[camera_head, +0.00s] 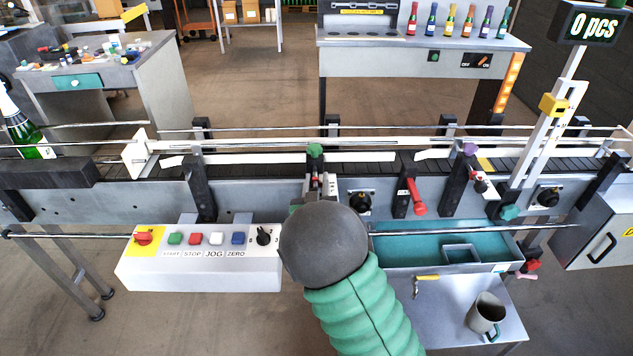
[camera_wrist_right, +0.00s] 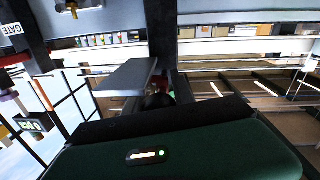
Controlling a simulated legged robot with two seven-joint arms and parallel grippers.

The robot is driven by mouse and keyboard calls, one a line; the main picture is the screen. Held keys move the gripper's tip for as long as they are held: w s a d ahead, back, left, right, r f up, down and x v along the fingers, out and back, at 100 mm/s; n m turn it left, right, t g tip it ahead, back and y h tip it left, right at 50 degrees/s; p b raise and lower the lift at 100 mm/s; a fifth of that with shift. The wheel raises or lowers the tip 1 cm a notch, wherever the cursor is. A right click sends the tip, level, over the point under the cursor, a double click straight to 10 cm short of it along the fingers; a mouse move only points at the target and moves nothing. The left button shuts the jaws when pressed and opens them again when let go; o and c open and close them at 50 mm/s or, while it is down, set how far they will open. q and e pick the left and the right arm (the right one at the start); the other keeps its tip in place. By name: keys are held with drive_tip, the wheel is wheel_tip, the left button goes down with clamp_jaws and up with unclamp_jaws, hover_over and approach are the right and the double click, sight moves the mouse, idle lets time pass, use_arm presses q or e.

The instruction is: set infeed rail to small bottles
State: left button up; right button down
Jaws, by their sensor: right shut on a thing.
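The front guide rail (camera_head: 270,158), a pale strip along the near side of the conveyor, runs left of centre. A bracket with a green knob (camera_head: 315,150) on top and a white scale plate (camera_head: 330,186) stands at its middle. My right gripper (camera_head: 316,190) is at this bracket, below the green knob, mostly hidden behind my grey wrist. In the right wrist view a dark rounded knob (camera_wrist_right: 158,101) sits at the jaws; the gripper is shut on it. The scale reading is too small to tell. My left gripper is not in view.
A control box (camera_head: 200,262) with coloured buttons stands left of my arm. Red-handled lever (camera_head: 418,200) and purple knob (camera_head: 470,149) are to the right. A green bottle (camera_head: 22,135) stands far left.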

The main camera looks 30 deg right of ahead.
drive_tip(key=shift+w+r, duration=0.1)
drive_tip(key=shift+r, duration=0.2)
drive_tip(key=shift+a+f, duration=0.1)
drive_tip(key=c, duration=1.4)
unclamp_jaws()
drive_tip(key=shift+c, duration=0.2)
drive_tip(key=shift+o, duration=1.3)
drive_tip(key=shift+a, duration=0.1)
drive_tip(key=shift+o, duration=0.5)
drive_tip(key=shift+s+a, duration=0.15)
drive_tip(key=shift+s, duration=0.1)
